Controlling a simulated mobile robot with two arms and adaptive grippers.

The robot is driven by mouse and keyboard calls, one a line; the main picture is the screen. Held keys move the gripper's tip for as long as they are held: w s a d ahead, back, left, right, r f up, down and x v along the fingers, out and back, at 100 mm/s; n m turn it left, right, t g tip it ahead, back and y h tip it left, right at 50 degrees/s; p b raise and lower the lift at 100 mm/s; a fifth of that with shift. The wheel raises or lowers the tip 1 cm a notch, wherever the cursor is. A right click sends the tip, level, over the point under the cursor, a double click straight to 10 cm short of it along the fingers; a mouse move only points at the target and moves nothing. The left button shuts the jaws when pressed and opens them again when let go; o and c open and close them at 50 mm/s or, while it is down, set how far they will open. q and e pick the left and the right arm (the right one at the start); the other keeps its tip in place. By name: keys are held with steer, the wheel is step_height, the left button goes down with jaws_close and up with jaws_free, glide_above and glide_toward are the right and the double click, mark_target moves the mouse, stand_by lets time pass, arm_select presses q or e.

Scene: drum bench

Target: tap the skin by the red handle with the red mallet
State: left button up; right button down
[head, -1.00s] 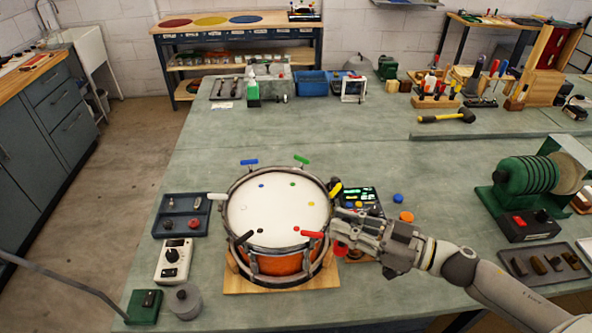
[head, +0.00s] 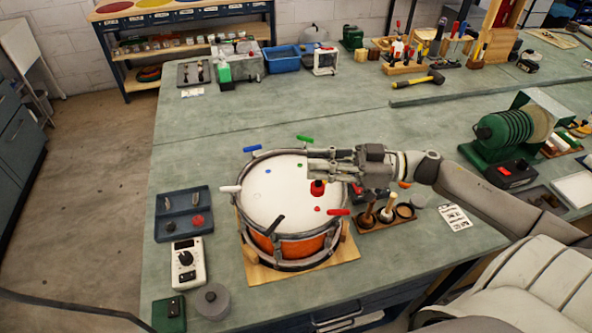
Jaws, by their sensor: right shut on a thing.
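The drum (head: 318,243) has an orange shell and a white skin (head: 262,200), and stands on a wooden base. The red handle (head: 339,212) sticks out at the rim's right front. A red dot (head: 317,209) marks the skin beside it. My right gripper (head: 318,163) is over the right part of the skin, shut on the red mallet. The mallet's red head (head: 318,188) points down, just behind the red dot in the picture. I cannot tell whether it touches the skin. The gripper hides part of the far right rim. My left gripper is not in view.
Blue (head: 252,148), green (head: 305,138), white (head: 230,188) and black (head: 275,225) handles also ring the rim. A wooden rack (head: 372,222) with wooden-handled tools stands right of the drum.

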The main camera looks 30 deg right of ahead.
mark_target(320, 185)
steer(key=shift+a+f, duration=0.1)
steer(key=shift+f, duration=0.2)
steer(key=shift+s+d+f+b, duration=0.25)
steer(key=shift+d+f+b, duration=0.1)
steer(key=shift+f+b, duration=0.55)
steer(key=shift+f, duration=0.1)
steer(key=shift+w+a, duration=0.1)
steer(key=shift+w, duration=0.05)
steer(key=shift+f+b, duration=0.3)
steer(key=shift+b, duration=0.1)
arm_select(q)
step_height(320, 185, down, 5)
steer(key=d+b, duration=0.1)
steer(key=b, duration=0.1)
arm_select(e)
step_height(320, 185, down, 3)
steer(key=shift+f, duration=0.2)
step_height(320, 185, up, 6)
steer(key=p, duration=0.6)
steer(key=shift+f, duration=0.25)
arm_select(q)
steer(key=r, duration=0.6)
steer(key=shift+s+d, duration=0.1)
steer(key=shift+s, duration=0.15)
arm_select(e)
steer(key=shift+f, duration=0.1)
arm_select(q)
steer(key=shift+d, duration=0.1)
